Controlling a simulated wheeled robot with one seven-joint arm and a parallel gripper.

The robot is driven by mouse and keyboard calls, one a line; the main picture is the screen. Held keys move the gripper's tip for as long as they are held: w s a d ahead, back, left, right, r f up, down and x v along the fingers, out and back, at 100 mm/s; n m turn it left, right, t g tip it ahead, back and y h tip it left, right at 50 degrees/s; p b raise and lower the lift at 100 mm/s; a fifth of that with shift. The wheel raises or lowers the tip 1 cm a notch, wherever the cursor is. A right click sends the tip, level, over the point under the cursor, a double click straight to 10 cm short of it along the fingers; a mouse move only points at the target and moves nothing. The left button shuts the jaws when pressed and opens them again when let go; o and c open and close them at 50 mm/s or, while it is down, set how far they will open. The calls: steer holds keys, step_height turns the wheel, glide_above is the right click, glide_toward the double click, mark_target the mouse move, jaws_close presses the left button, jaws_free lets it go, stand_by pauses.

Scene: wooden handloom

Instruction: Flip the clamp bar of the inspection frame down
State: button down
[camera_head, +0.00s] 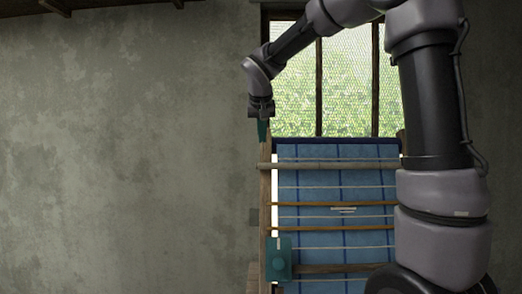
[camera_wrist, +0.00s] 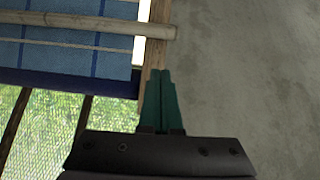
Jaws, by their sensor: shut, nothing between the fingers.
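The inspection frame is a wooden frame with a blue checked cloth (camera_head: 330,190) and a left upright post (camera_head: 266,205). A pale round wooden bar (camera_head: 325,166), which looks like the clamp bar, crosses its upper part, and its left end sticks out past the post. In the wrist view the same bar (camera_wrist: 105,24) ends near the post (camera_wrist: 158,45). My gripper (camera_head: 262,138) is shut and empty, pointing down at the top of the left post, above the bar's end. Its teal fingers (camera_wrist: 160,72) overlap the post in the wrist view; contact is unclear.
Thin cords and orange rods cross the cloth. A barred window (camera_head: 345,85) is behind. My arm hides the frame's right side. Bare wall (camera_head: 130,150) lies to the left.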

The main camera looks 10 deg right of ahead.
steer(key=d+v, duration=0.1)
steer(key=v, duration=0.5)
steer(key=shift+a+r, duration=0.3)
steer(key=shift+a, duration=0.1)
steer(key=s+d+f+y, duration=0.1)
steer(key=s+d+f, duration=0.2)
steer(key=s, duration=0.5)
steer(key=s+d+f+m+y, duration=0.1)
steer(key=s+d+f, duration=0.2)
steer(key=s+f, duration=0.2)
steer(key=s+d+f+m+y, duration=0.1)
steer(key=s+d+f, duration=0.3)
steer(key=s, duration=0.7)
steer(key=shift+s+f+y, duration=0.25)
steer(key=shift+f+y, duration=0.15)
steer(key=shift+f, duration=0.05)
